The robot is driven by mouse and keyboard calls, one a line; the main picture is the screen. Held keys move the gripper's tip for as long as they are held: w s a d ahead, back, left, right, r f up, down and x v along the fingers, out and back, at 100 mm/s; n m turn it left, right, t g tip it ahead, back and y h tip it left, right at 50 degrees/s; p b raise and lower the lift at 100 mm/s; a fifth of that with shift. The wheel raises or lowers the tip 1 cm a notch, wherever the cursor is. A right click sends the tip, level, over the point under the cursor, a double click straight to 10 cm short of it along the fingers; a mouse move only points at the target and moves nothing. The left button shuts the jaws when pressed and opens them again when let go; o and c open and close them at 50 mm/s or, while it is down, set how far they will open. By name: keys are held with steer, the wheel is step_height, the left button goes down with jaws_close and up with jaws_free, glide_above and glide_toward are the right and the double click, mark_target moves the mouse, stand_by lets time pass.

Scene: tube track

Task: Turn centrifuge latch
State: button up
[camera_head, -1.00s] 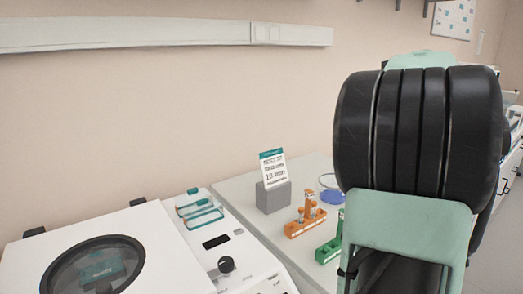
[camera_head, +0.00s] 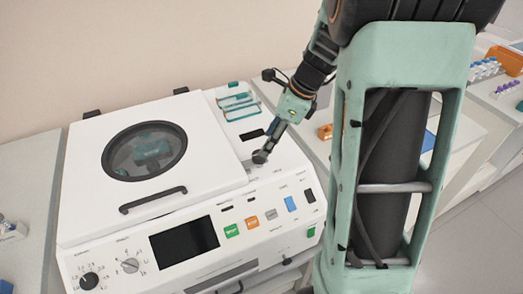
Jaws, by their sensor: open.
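The white centrifuge (camera_head: 205,185) has a closed lid (camera_head: 195,155) with a round dark-rimmed window (camera_head: 145,150) and a black handle (camera_head: 153,200) at its front edge. My gripper (camera_head: 263,154) points down at the panel to the right of the lid, just below a dark slot (camera_head: 251,134). My fingers are open around or beside the spot of the dark knob there, which may be the latch. They hide most of it, so I cannot tell whether they touch it or how it is turned.
The front panel carries a dark screen (camera_head: 184,242), two knobs and coloured buttons. Teal-framed racks (camera_head: 238,104) lie behind my gripper on the machine's top. An orange block (camera_head: 325,132) stands on the bench to the right, partly hidden by my arm. My arm fills the right middle.

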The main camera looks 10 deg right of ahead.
mark_target(255, 161)
steer(key=x, duration=0.5)
steer(key=shift+a+f, duration=0.1)
steer(key=shift+f, duration=0.3)
steer(key=shift+c, duration=0.7)
steer(key=shift+w, duration=0.1)
steer(key=c, duration=1)
